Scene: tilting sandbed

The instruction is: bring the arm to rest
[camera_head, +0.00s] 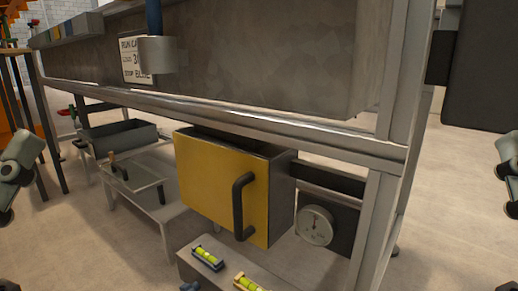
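Grey-green links of my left arm show at the left edge, and links of my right arm show at the right edge. Both arms are cut off by the picture's sides. Small dark pieces show in both bottom corners, but I cannot tell which part of me they are. Neither gripper can be made out, and nothing held is visible. The large grey sandbed (260,50) on its metal frame stands ahead, between the two arms.
A yellow-fronted box (212,180) with a black handle hangs under the bed, beside a round dial (316,225). Two spirit levels (207,258) lie on a low bench. A grey tray (122,138) is left.

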